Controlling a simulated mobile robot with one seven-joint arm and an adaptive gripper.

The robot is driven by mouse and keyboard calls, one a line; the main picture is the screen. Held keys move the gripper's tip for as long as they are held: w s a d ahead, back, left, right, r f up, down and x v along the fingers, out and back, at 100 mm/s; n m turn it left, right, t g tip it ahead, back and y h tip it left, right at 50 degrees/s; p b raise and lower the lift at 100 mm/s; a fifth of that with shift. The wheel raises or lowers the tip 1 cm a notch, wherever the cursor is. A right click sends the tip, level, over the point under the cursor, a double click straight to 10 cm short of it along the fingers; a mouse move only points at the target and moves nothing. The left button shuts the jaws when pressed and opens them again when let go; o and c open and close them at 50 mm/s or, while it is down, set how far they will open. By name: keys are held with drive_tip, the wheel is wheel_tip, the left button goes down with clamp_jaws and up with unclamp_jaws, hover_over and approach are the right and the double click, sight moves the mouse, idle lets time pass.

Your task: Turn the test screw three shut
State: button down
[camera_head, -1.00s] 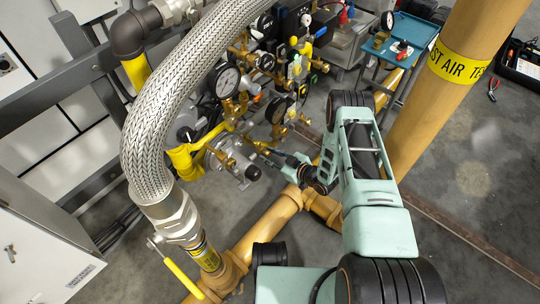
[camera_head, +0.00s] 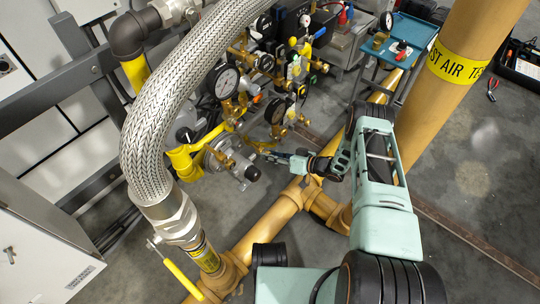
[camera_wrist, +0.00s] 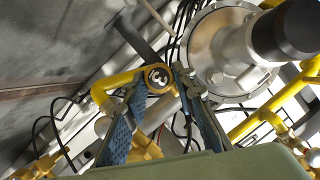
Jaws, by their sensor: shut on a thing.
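Test screw three, a round brass head marked 3 (camera_wrist: 158,78), sits between my fingertips in the wrist view. My gripper (camera_wrist: 157,88) is shut on it, with one blue-padded finger on each side. In the head view my gripper (camera_head: 268,154) reaches left to the brass fittings beside the grey round housing (camera_head: 222,158). The screw itself is too small to make out there. How far the screw is turned cannot be told.
A dial gauge (camera_head: 227,82) and several brass valves crowd just above. A braided hose (camera_head: 150,130) arches at left. Yellow pipes (camera_head: 265,225) run below, and a thick yellow post (camera_head: 440,80) stands right of my arm.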

drive_tip(key=shift+d+f+m+g+y, duration=0.15)
drive_tip(key=shift+m+g+y, duration=0.25)
drive_tip(key=shift+m+y, duration=0.5)
drive_tip(key=c, duration=2.7)
unclamp_jaws()
drive_tip(key=shift+m, duration=0.4)
drive_tip(key=shift+c, duration=0.2)
clamp_jaws()
drive_tip(key=o, duration=1.2)
unclamp_jaws()
drive_tip(key=shift+c, duration=0.2)
wheel_tip(320, 180, up, 10)
